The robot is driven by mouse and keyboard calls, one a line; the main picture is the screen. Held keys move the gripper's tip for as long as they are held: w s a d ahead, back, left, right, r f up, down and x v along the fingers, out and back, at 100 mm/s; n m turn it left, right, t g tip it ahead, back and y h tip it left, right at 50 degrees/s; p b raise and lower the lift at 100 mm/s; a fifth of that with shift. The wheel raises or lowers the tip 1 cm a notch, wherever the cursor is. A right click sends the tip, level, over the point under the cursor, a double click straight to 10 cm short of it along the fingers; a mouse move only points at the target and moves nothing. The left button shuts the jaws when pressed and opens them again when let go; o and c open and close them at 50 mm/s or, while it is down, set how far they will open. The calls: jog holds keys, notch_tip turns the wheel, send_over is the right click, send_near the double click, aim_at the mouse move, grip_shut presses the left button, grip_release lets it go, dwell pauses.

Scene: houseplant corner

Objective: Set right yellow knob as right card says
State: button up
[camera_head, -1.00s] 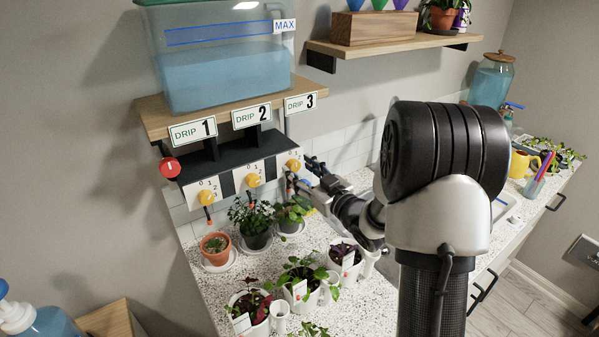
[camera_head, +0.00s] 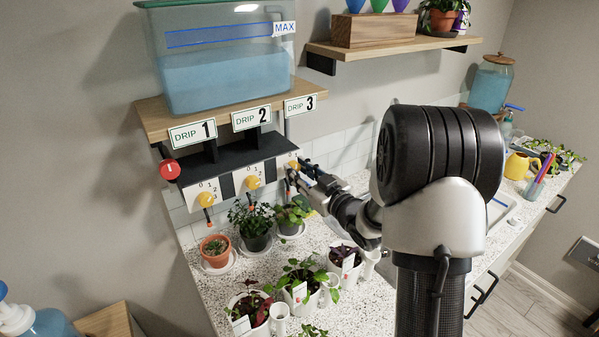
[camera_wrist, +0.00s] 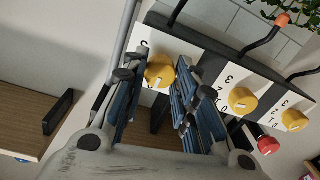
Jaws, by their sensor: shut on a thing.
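The right yellow knob (camera_head: 293,164) is on the white dial plate under the DRIP 3 sign (camera_head: 300,104). My gripper (camera_head: 298,172) reaches it from the right and partly hides it. In the wrist view my gripper (camera_wrist: 155,88) has its blue-padded fingers on either side of the right yellow knob (camera_wrist: 160,72), shut on it. A pale mark shows on the knob, but the number it faces is hidden. The right card (camera_head: 347,262) is a small white one in the right white pot; its writing is too small to read.
The middle knob (camera_head: 253,181) and left knob (camera_head: 206,198) are on the same panel, with a red knob (camera_head: 170,168) at its left end. Potted plants crowd the counter below. A blue-water tank (camera_head: 225,65) stands above.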

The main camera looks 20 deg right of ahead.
jog(key=shift+c, duration=0.6)
jog(key=shift+m, duration=0.3)
jog(key=m+p, duration=0.2)
jog(key=m, duration=0.3)
jog(key=shift+m, duration=0.3)
jog(key=m+p, duration=0.2)
jog(key=m, duration=0.4)
jog(key=m+p, duration=0.3)
jog(key=m, duration=0.4)
jog(key=m+p, duration=0.1)
jog(key=m, duration=0.1)
jog(key=m+p, duration=0.1)
jog(key=m, duration=0.2)
jog(key=shift+f+t+h, duration=0.1)
jog(key=shift+t+h, duration=0.2)
jog(key=shift+h, duration=0.1)
jog(key=shift+m, duration=0.3)
jog(key=o, duration=1.1)
